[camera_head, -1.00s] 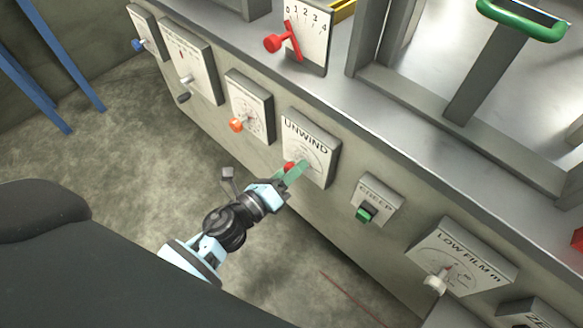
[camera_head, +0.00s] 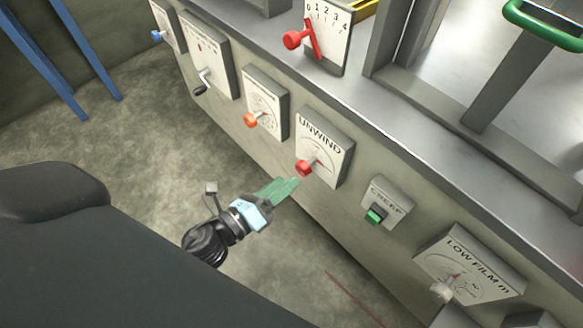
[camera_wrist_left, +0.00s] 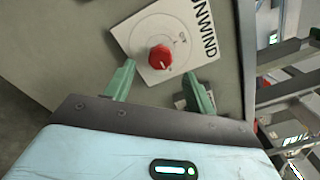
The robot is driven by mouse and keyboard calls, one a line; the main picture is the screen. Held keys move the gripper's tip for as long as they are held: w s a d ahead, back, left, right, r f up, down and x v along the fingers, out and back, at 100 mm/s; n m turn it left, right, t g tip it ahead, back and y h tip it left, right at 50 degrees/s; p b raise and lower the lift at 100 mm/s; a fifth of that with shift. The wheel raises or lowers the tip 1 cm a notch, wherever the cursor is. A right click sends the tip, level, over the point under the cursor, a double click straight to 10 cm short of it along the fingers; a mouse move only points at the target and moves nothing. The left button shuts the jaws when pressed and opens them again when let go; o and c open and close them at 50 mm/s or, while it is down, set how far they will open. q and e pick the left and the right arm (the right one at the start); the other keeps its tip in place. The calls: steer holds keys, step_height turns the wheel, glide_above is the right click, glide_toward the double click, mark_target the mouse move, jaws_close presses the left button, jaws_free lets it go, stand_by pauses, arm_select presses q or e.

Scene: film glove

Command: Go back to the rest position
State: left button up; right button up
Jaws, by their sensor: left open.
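My left gripper (camera_head: 278,190) is in front of the machine, below and to the left of the UNWIND dial panel (camera_head: 330,145). It is open and empty, with its green fingers apart. The red UNWIND knob (camera_head: 304,168) is clear of the fingers. In the left wrist view, my left gripper (camera_wrist_left: 158,88) has a finger at each side, and the red knob (camera_wrist_left: 159,57) shows beyond and between them on the white UNWIND plate (camera_wrist_left: 165,40). My right gripper is not in view.
Blue legs (camera_head: 90,50) stand at the upper left. The floor (camera_head: 130,140) left of the machine is clear.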

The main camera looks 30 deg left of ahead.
arm_select(q)
steer(key=shift+s+a, duration=0.1)
steer(key=shift+s, duration=0.35)
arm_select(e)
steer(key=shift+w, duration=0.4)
